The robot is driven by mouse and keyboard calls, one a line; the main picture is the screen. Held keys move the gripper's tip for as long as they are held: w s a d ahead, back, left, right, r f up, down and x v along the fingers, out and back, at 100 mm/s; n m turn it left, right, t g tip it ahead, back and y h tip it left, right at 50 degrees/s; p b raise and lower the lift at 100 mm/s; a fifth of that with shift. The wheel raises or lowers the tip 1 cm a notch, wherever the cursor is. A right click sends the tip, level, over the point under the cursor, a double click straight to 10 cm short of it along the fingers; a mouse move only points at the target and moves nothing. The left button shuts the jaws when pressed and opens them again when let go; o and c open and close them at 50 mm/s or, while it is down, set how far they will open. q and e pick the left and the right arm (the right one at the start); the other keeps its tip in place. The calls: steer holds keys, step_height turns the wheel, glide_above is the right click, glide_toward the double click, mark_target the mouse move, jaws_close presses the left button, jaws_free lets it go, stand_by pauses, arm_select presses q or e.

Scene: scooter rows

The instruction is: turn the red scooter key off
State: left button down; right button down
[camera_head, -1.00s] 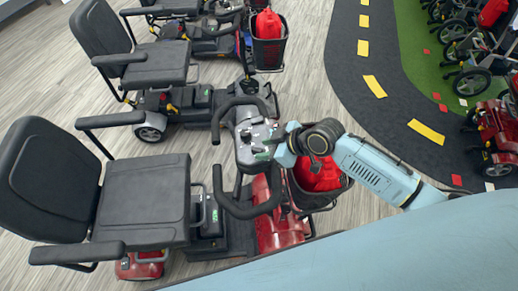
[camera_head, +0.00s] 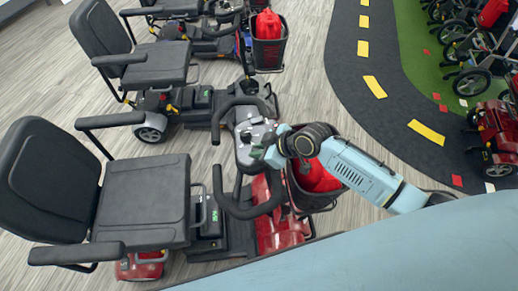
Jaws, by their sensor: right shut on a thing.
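The red scooter (camera_head: 278,228) stands in the front, with a black seat, a red body and a grey control console (camera_head: 252,142) between its black handlebars. My right arm reaches in from the right, and my right gripper (camera_head: 262,150) is at the right side of the console. The gripper is shut on the scooter key, which is too small and covered by the fingers to make out, so its turned position cannot be told. My left gripper is out of view.
The black handlebars (camera_head: 248,206) curve close around the console. A front basket (camera_head: 310,199) with a red thing in it lies under my right arm. More scooters (camera_head: 155,72) stand behind, and others (camera_head: 497,130) at the right edge beyond the dark road.

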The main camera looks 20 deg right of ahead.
steer(key=shift+w+f+n+b, duration=0.15)
steer(key=shift+n+b, duration=0.25)
steer(key=shift+b, duration=0.25)
steer(key=n+g+y+b, duration=0.1)
steer(key=n+g+b, duration=0.3)
steer(key=b, duration=0.2)
steer(key=n+g+y+b, duration=0.1)
steer(key=n+g+b, duration=0.2)
steer(key=b, duration=0.3)
steer(key=shift+w+n+g, duration=0.15)
steer(key=shift+n+g, duration=0.25)
steer(key=shift+n, duration=0.2)
steer(key=shift+n+g+b, duration=0.7)
steer(key=shift+b, duration=0.2)
steer(key=shift+n+g, duration=0.3)
steer(key=shift+b, duration=0.4)
